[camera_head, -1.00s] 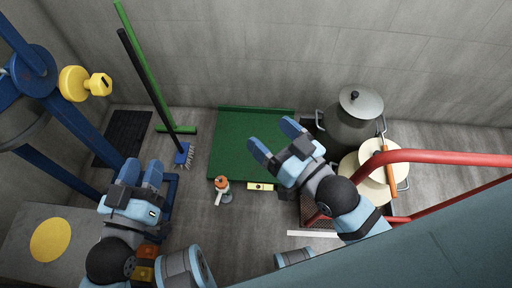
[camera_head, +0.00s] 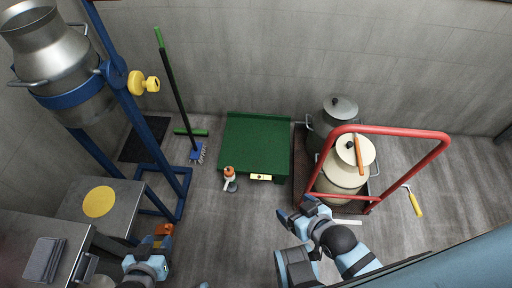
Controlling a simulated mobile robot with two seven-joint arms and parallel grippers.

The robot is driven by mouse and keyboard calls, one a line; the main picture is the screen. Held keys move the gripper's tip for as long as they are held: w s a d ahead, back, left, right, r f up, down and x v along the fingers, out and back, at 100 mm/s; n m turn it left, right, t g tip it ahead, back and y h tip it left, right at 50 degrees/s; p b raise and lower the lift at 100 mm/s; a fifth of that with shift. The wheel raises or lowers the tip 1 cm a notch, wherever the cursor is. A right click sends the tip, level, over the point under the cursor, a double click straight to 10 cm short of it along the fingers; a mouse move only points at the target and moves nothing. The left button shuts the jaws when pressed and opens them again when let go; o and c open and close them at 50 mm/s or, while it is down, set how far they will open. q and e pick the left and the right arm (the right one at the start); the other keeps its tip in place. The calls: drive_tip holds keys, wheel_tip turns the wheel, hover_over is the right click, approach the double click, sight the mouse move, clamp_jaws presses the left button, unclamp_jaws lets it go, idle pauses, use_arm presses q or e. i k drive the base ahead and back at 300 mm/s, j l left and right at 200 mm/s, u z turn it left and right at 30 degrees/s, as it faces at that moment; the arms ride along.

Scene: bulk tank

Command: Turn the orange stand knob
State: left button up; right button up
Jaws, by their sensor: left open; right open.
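A yellow knob (camera_head: 143,83) sticks out from the upright of the blue stand (camera_head: 150,150) at the upper left. A small orange part (camera_head: 163,229) shows just above my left gripper; I cannot tell which of the two is the named knob. My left gripper (camera_head: 154,247) is open at the bottom left, well below the yellow knob and close to the orange part. Its fingertips are hard to make out. My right gripper (camera_head: 298,210) is open and empty below the red trolley, far from the stand.
The stand holds a metal can (camera_head: 55,60). Grey tables stand at the lower left, one with a yellow disc (camera_head: 99,201). A green platform (camera_head: 257,146), an orange-topped bottle (camera_head: 229,178), a brush (camera_head: 197,152) and a red trolley (camera_head: 408,133) with pots stand ahead.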

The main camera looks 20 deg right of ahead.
sight(229, 174)
drive_tip(key=i+l+u, duration=0.15)
drive_tip(key=l+u, duration=0.15)
drive_tip(key=u, duration=0.15)
drive_tip(key=i+l+u, duration=0.1)
drive_tip(key=l+u, duration=0.2)
drive_tip(key=u, duration=0.15)
drive_tip(key=l+u, duration=0.45)
drive_tip(key=i+j, duration=0.05)
drive_tip(key=j, duration=0.05)
